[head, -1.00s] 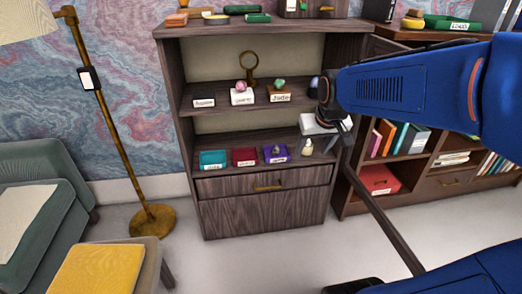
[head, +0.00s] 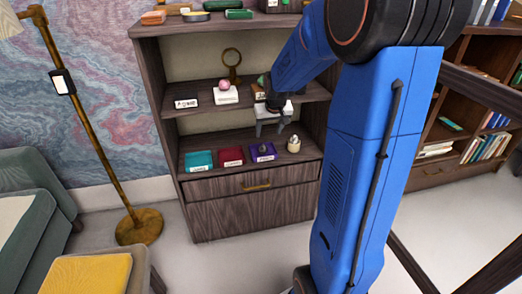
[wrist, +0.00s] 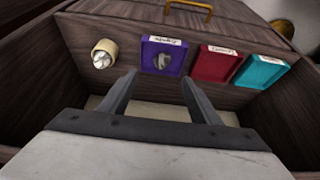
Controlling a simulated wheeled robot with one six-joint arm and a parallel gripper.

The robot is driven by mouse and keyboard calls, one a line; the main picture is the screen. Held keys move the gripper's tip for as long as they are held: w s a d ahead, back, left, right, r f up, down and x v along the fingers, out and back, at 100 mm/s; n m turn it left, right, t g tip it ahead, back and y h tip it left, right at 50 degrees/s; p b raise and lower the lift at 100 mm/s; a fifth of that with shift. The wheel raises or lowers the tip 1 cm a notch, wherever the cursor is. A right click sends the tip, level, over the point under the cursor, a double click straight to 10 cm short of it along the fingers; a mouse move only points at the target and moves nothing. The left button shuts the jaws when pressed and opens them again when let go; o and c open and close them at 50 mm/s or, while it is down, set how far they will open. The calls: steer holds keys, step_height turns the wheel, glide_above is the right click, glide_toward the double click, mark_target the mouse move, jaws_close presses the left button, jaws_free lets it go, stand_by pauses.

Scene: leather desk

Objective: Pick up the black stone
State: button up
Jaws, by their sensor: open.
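A small grey, stone-like lump (head: 263,147) sits in the purple tray (head: 254,158) on the lower shelf; it also shows in the wrist view (wrist: 163,62). I cannot tell for certain that it is the black stone; no clearly black stone stands out elsewhere. My gripper (head: 271,130) is open and empty, fingers pointing down inside the cabinet above the lower shelf. In the wrist view my gripper (wrist: 158,82) has its fingers apart, with the purple tray beyond their tips.
Red (head: 231,156) and teal (head: 198,161) trays stand left of the purple one. A cream pot (head: 293,145) with a pale lump stands right of it. The upper shelf above holds labelled stands and a pink ball (head: 224,85). The cabinet's right wall is close to my arm.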

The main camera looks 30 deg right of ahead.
glide_toward(264, 147)
steer(key=x, duration=0.4)
steer(key=shift+d+f, duration=0.25)
steer(key=shift+f, duration=0.15)
steer(key=shift+a+x, duration=0.2)
steer(key=shift+x, duration=2.4)
steer(key=shift+w, duration=0.2)
steer(key=c, duration=1.2)
steer(key=shift+r, duration=0.1)
